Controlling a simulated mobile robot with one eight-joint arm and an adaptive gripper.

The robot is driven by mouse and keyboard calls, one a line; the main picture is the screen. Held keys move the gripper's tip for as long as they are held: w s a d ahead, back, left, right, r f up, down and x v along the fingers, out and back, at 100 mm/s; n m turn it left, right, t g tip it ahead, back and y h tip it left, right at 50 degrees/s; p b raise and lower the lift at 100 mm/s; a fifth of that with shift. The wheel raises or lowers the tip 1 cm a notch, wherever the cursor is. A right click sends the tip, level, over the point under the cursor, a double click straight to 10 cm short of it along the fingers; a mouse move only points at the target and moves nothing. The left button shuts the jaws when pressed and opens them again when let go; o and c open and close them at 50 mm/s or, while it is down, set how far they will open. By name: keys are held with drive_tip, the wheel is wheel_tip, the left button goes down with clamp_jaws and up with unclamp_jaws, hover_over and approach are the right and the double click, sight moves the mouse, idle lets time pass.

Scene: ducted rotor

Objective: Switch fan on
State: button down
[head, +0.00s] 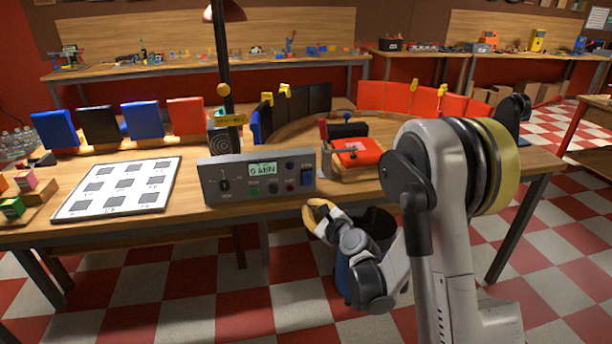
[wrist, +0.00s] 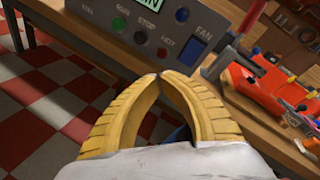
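A grey control box (head: 215,168) stands at the front edge of the workbench. It has a lit green display (head: 263,169), a knob and several round buttons. A blue rocker switch (head: 307,178) is at its right end. In the wrist view this blue switch (wrist: 193,51) sits under the label FAN, just beyond my fingertips and a little to the right. My gripper (head: 310,206) is below the box's right end, in front of the bench. In the wrist view the yellow fingers of my gripper (wrist: 165,75) meet at the tips with nothing between them. They look apart from the switch.
A red-topped block with a clamp (head: 357,152) stands right of the box. A white board with grey squares (head: 120,188) lies to the left. A dark unit with a round grille (head: 224,141) stands behind the box. A dark bin (head: 378,222) is below the bench.

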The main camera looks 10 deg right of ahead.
sight(304, 181)
drive_tip(key=shift+w+d+f+m+t, duration=0.15)
drive_tip(key=shift+w+d+f+m, duration=0.1)
drive_tip(key=shift+f+m, duration=0.4)
drive_tip(key=shift+w+d+f+m+t, duration=0.15)
drive_tip(key=shift+w+d+f+m, duration=0.1)
drive_tip(key=shift+f+m, duration=0.35)
drive_tip(key=shift+w+r+p, duration=0.3)
drive_tip(key=shift+w+r, duration=0.3)
drive_tip(key=shift+w, duration=0.7)
drive_tip(key=shift+w+r+p, duration=0.25)
drive_tip(key=shift+w+r, duration=0.4)
drive_tip(key=shift+w, duration=0.7)
drive_tip(key=shift+w+r+p, duration=0.3)
drive_tip(key=shift+w+r, duration=0.3)
drive_tip(key=shift+w, duration=0.7)
drive_tip(key=shift+w+r, duration=0.2)
drive_tip(key=shift+w, duration=0.2)
drive_tip(key=shift+w+r, duration=0.2)
drive_tip(key=shift+w, duration=0.2)
drive_tip(key=shift+s+f+b, duration=0.4)
drive_tip(key=shift+s+b, duration=0.05)
drive_tip(key=shift+s, duration=0.4)
